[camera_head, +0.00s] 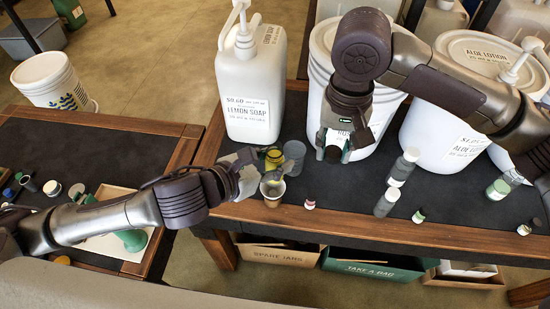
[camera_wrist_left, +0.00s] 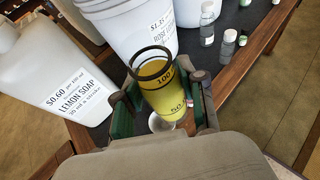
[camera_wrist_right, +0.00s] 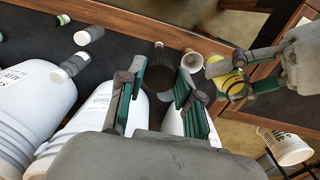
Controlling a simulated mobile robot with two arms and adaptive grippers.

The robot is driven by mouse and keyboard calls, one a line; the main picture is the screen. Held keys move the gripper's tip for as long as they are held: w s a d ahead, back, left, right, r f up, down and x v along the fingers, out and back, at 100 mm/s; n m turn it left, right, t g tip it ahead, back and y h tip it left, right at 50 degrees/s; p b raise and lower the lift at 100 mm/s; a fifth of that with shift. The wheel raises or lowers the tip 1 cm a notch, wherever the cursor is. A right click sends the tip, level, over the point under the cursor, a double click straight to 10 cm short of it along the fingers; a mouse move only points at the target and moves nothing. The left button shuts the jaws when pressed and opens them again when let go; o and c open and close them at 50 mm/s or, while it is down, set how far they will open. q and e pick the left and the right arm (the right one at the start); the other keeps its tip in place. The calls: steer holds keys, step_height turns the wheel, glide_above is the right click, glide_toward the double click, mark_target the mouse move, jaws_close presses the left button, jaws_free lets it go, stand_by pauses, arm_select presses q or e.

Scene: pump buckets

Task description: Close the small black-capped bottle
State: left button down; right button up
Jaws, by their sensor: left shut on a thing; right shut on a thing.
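My left gripper (camera_head: 250,173) is shut on a yellow-filled clear container (camera_wrist_left: 164,92) with black volume marks and a black ring at its top. It stands upright between the fingers near the table's front edge. My right gripper (camera_head: 334,150) points down in front of the rose bucket. In the right wrist view, a dark round thing (camera_wrist_right: 159,84) shows between its fingers; I cannot make out its shape. A grey jar (camera_head: 294,158) is just right of the yellow container. I cannot clearly identify the small black-capped bottle or its cap.
A beige cup (camera_head: 272,192) stands at the front edge. A lemon soap jug (camera_head: 250,75) and large white buckets line the back. Small grey bottles (camera_head: 387,201) and small capped jars (camera_head: 419,215) stand to the right. The dark tabletop (camera_head: 345,195) has clear room in the middle.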

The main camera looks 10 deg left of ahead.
step_height(320, 180, up, 8)
steer(key=f, duration=0.1)
glide_above(275, 164)
steer(key=w, duration=0.2)
steer(key=shift+s+a+r+m, duration=0.15)
steer(key=shift+s+r+m, duration=0.1)
steer(key=shift+m, duration=0.05)
steer(key=shift+f, duration=2.05)
steer(key=shift+f, duration=0.85)
steer(key=shift+f, duration=0.55)
